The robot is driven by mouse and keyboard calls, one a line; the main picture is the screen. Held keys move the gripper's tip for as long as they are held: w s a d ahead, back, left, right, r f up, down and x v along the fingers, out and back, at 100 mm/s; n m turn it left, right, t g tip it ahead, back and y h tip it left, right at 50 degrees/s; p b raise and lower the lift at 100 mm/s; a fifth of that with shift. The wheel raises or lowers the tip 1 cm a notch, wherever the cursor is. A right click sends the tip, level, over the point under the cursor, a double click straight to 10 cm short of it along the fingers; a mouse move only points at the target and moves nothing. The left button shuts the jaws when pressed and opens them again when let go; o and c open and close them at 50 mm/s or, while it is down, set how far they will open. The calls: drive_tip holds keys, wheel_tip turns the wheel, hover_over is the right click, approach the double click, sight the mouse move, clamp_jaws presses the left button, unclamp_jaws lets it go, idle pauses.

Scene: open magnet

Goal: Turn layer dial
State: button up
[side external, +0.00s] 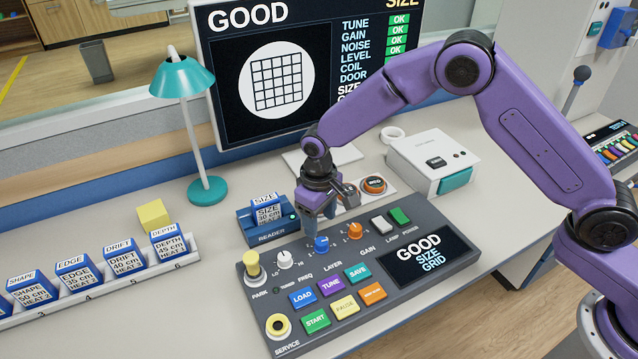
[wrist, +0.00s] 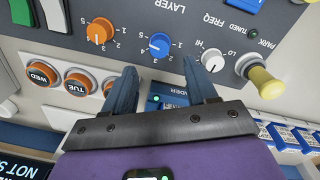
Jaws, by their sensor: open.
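The layer dial is a blue knob (side external: 321,243) on the grey console (side external: 252,282), between a white knob and an orange knob. In the wrist view the blue dial (wrist: 160,45) has small numbers around it; its exact setting is too small to tell. My gripper (side external: 322,218) points down over the back edge of the console, just behind and above the dial. In the wrist view my gripper (wrist: 160,66) has its two fingers apart and empty. The dial shows in line with the gap, just beyond the fingertips, with no visible contact.
The orange gain knob (side external: 355,231) and white freq knob (side external: 285,258) flank the dial closely. A blue reader (side external: 268,232) holding a SIZE cartridge stands behind the console. Coloured buttons lie in front, and the console screen (side external: 430,259) reads GOOD SIZE GRID. A teal lamp (side external: 183,85) stands left.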

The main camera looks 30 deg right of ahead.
wheel_tip(320, 180, up, 11)
drive_tip(key=shift+a+f, duration=0.15)
drive_tip(key=shift+s, duration=0.15)
idle(0.5)
drive_tip(key=s+d+r+n, duration=0.2)
drive_tip(key=s+d, duration=0.5)
drive_tip(key=s, duration=0.4)
drive_tip(key=s+d+r+n, duration=0.1)
drive_tip(key=s+d+n, duration=0.2)
drive_tip(key=s+d, duration=0.5)
drive_tip(key=s+d+r+n, duration=0.2)
drive_tip(key=s+d, duration=0.5)
drive_tip(key=s, duration=0.6)
drive_tip(key=shift+s+d+r+n+y, duration=0.2)
drive_tip(key=shift+s+r+n+y, duration=0.1)
drive_tip(key=shift+r+y, duration=0.1)
